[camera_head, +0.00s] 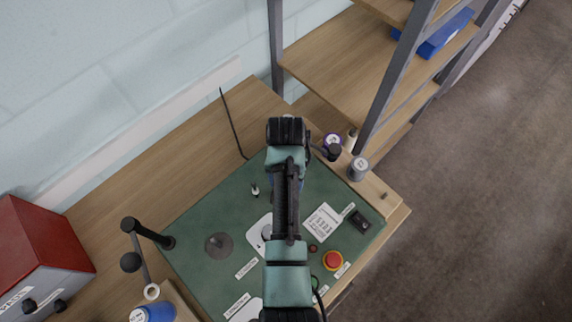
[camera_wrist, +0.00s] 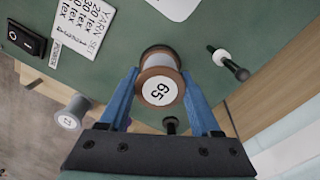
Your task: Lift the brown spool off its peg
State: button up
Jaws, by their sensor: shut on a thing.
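The brown spool (camera_wrist: 158,58) shows in the wrist view with brown rims, pale thread and a round white label reading 65. My gripper (camera_wrist: 161,78) has its two blue fingers on either side of the spool, shut on it. Green panel lies behind the spool. Its far end is hidden, so I cannot see a peg in it. In the head view my arm hides the spool, and only a bit of blue finger shows beside the arm.
The green panel (camera_head: 195,215) carries a red button (camera_head: 333,260) and a white card (camera_head: 322,222). Shelves rise behind.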

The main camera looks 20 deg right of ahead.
jog(key=shift+r+p, duration=3.6)
jog(key=shift+p, duration=0.1)
